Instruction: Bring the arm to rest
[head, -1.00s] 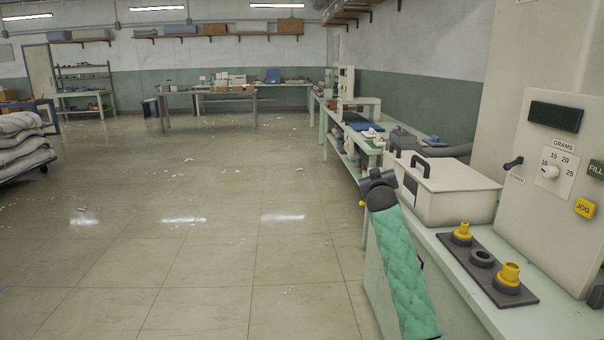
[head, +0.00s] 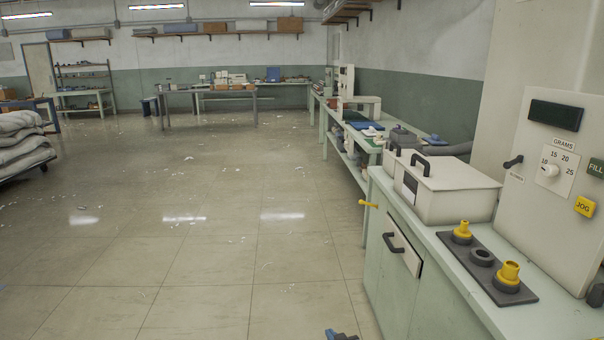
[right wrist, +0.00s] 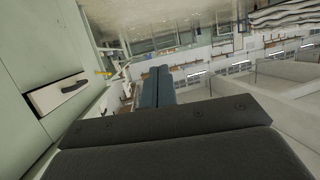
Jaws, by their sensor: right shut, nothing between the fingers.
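My right gripper (head: 341,335) shows only as a small dark and blue piece at the bottom edge of the head view, in front of the cabinet and low over the floor. In the right wrist view its two dark fingers (right wrist: 158,80) lie side by side, shut and empty. The rest of my right arm is out of the head view. My left gripper is not in view.
A pale green cabinet (head: 388,282) with a black-handled drawer (head: 400,253) and a yellow lever (head: 368,204) stands at right. A white box (head: 448,188) and a dispenser (head: 550,170) sit on top. Tiled floor (head: 200,250) is open at left. Folded duvets (head: 20,145) lie far left.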

